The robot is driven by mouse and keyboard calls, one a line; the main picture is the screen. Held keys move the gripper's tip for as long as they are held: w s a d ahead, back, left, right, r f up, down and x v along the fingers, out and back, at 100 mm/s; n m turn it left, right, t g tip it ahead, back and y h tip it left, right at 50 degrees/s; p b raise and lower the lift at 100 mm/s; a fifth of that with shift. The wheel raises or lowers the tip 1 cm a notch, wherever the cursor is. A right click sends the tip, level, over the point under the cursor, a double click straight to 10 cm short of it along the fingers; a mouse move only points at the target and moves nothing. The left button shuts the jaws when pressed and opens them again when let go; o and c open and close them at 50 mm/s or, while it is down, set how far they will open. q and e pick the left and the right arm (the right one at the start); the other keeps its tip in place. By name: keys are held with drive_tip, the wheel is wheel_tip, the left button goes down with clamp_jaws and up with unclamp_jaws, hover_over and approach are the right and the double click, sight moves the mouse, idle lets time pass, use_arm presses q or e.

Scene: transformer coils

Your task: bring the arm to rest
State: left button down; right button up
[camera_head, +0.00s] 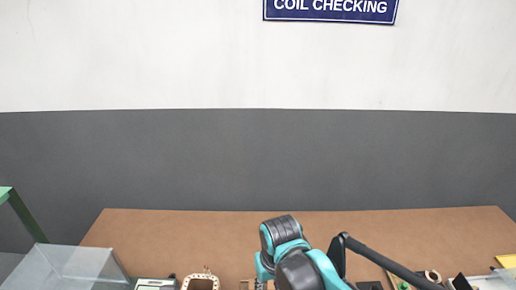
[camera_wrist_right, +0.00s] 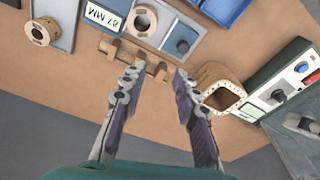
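My right arm, teal and black, reaches over the table at the bottom middle of the head view, where its fingers cannot be made out. In the right wrist view my right gripper (camera_wrist_right: 158,76) is open, with nothing between its fingers. Beyond its fingertips is a notched wooden stand (camera_wrist_right: 132,60) on the table. A squarish tan coil (camera_wrist_right: 218,92) sits just right of the right finger. It also shows at the bottom edge of the head view (camera_head: 201,282). My left gripper is in neither view.
The brown table (camera_head: 180,223) is bare along its back. A clear bin (camera_head: 78,264) stands at the left.

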drive_tip(key=s+d+m+t, duration=0.1)
drive_tip(key=s+d+t, duration=0.1)
drive_tip(key=d, duration=0.5)
drive_tip(key=s+d+r+m+t, duration=0.1)
drive_tip(key=s+d+m+t, duration=0.1)
drive_tip(key=d, duration=0.6)
drive_tip(key=shift+s+r+t+h, duration=0.3)
drive_tip(key=shift+s+t, duration=0.35)
drive_tip(key=shift+t, duration=0.25)
